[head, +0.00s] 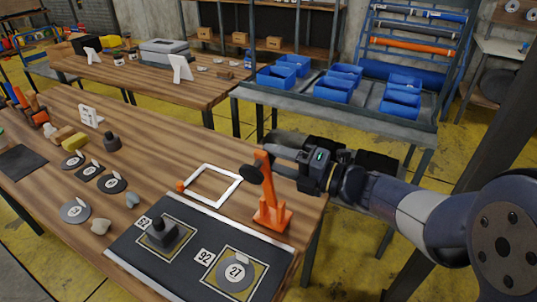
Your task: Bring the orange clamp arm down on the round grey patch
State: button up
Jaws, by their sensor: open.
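The orange clamp (270,209) stands near the right end of the wooden workbench. Its arm is raised, almost upright, with a round black pad on its left side. The round grey patch (236,272), labelled 27, lies flat on a yellowish square marked 92 on the black mat, in front of and left of the clamp. My gripper (279,153) is open and comes in from the right, at the height of the clamp arm's top. Its fingers are close to the arm's top; whether they touch it I cannot tell.
A black weight (162,236) stands on the mat's square marked 52. A white square frame (240,183) lies behind the mat, left of the clamp. Several grey patches (75,211) lie farther left. A grey table (325,108) with blue bins stands behind my gripper.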

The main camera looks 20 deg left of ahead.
jog(key=shift+w+a, duration=0.15)
jog(key=shift+a, duration=1)
jog(key=shift+c, duration=0.5)
grip_shut()
